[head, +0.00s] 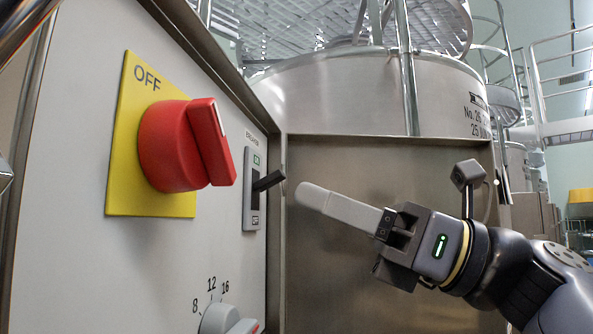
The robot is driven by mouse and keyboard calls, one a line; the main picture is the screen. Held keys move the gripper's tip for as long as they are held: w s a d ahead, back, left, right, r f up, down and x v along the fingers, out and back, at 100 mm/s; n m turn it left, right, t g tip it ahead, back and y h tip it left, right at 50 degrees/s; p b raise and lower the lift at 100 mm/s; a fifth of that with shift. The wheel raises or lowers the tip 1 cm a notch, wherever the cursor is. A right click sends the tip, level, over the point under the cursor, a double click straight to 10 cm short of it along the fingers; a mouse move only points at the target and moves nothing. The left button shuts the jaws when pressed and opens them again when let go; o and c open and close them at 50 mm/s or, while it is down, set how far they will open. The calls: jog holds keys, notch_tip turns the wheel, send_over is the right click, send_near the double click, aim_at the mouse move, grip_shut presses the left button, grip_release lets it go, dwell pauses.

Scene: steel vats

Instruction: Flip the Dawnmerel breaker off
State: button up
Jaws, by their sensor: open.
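A breaker (252,192) with a light faceplate is set in the grey panel, right of the red knob. Its black lever (268,181) sticks out to the right and tilts slightly up. A small green mark shows at the plate's top and a dark mark at its bottom. The lettering above is too small to read surely, and I cannot read the name Dawnmerel. My gripper (310,197) is open and empty, its pale fingers pointing left at the lever from the right. The fingers overlap in this view. A small gap shows between the tips and the lever.
A large red rotary knob (180,145) on a yellow OFF plate (122,185) juts out nearer on the panel. A dial (222,320) with numbers sits below. A metal frame edges the panel. A steel vat (340,90) stands behind.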

aim_at(274, 183)
jog(key=shift+p+x, duration=0.85)
jog(key=shift+x, duration=1.45)
jog(key=shift+c, duration=0.2)
grip_shut()
